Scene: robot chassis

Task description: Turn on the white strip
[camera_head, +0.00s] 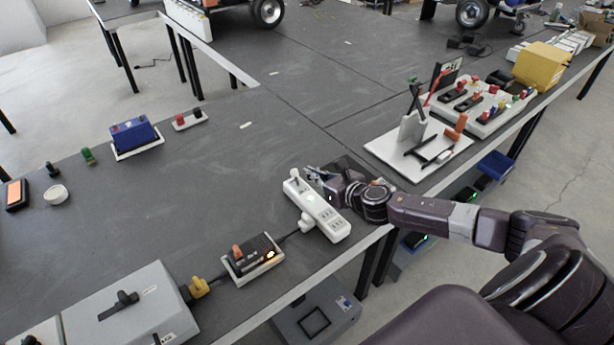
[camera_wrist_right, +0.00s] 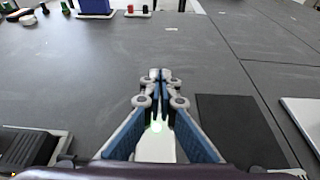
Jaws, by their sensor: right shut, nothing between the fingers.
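The white strip (camera_head: 325,215) lies on the dark table near its front edge, with sockets at its near end and a white plug in its side. My right gripper (camera_head: 311,176) is shut and empty at the strip's far end, close to it; I cannot tell whether it touches. In the right wrist view the shut fingertips (camera_wrist_right: 159,76) point ahead over the table. Part of the white strip (camera_wrist_right: 157,149) shows beneath and between the fingers, with a green glow on it. The gripper hides part of the strip. My left gripper is in neither view.
A black switch box (camera_head: 252,256) on a white base stands left of the strip, joined to it by a cable. A grey box (camera_head: 130,308) is farther left. A white board (camera_head: 418,152) with tools lies to the right.

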